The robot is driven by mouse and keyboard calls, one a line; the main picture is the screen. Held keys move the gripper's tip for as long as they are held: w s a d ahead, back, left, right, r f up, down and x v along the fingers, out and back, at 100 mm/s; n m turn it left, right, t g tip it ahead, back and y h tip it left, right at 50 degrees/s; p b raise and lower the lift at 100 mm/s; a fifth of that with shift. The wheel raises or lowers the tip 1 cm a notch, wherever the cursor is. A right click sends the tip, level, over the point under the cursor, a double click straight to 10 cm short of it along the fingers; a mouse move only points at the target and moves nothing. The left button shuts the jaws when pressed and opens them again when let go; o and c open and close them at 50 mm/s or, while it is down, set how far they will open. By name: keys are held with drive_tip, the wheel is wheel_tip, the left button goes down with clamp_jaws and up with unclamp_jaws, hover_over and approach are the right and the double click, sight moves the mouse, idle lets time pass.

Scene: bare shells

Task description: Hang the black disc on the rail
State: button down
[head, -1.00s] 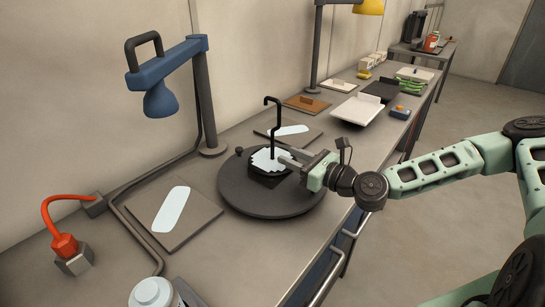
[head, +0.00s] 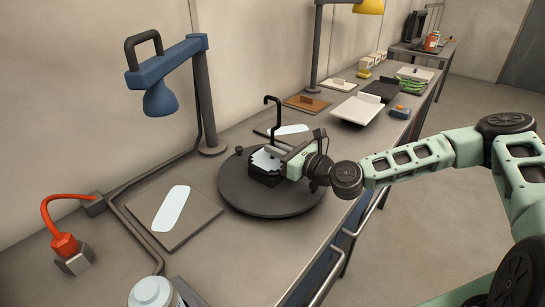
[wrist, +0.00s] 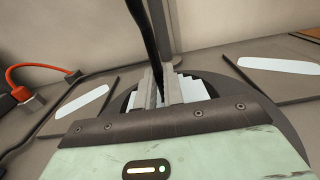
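A wide, flat black disc (head: 236,197) lies on the worktop, with a small knob at its back left edge. A dark block with a pale, jagged-edged plate (head: 264,160) sits on the disc. A thin black rod with a hooked top (head: 275,122) stands up from there. My gripper (head: 276,151) is low over the disc, its fingers at the rod's lower part. In the wrist view the black rod (wrist: 143,30) runs down to the two pale fingers (wrist: 161,92); whether they touch it is unclear. A metal rail (head: 352,230) runs along the worktop's front edge.
A blue lamp (head: 165,65) on a post stands behind left. A flat board (head: 200,220) with a pale strip lies left of the disc. A red cable (head: 48,220) and a white canister (head: 152,292) are at front left. Trays (head: 358,109) line the worktop beyond.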

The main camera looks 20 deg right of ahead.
wheel_tip(320, 180, up, 12)
drive_tip(key=p, duration=0.9)
drive_tip(key=shift+r, duration=0.1)
